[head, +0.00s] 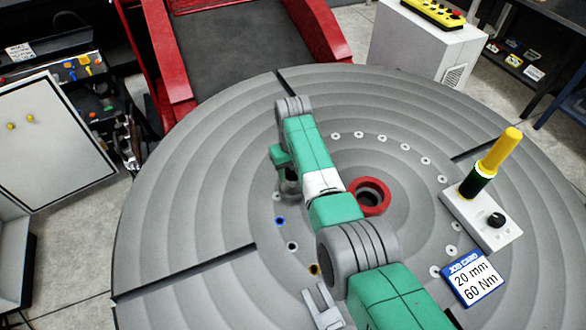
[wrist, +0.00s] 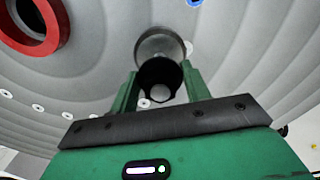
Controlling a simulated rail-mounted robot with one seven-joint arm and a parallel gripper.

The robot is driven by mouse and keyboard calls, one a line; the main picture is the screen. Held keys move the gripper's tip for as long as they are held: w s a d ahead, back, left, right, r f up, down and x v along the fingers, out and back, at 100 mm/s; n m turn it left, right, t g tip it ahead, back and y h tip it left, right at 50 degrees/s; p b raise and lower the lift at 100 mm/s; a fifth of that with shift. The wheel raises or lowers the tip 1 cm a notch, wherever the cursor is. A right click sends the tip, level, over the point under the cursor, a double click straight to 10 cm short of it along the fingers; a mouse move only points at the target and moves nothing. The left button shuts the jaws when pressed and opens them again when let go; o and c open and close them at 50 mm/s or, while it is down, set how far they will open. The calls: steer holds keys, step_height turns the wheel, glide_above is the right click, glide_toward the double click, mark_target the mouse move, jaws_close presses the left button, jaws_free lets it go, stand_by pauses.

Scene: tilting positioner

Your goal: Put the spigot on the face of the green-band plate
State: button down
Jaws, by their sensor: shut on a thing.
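My gripper (wrist: 160,88) is shut on a round metal piece (wrist: 160,46), apparently the spigot, with a grey outer end and a dark hollow near end. Its fingers lie on either side of the piece in the wrist view. In the head view, my gripper (head: 289,180) is partly hidden by my arm, over the left-centre of the large grey ridged disc (head: 185,200). I cannot tell whether the piece touches the disc.
A red ring (head: 370,196) surrounds the disc's central hole. The yellow-topped post (head: 499,152) stands on a white block (head: 466,215) with a black knob, right. A job card (head: 473,278) reads 20 mm, 60 Nm.

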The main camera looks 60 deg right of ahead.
steer(key=c, duration=0.7)
jaws_free()
steer(key=shift+f, duration=0.1)
step_height(320, 180, up, 12)
steer(key=shift+r+p, duration=0.15)
steer(key=shift+p, duration=0.7)
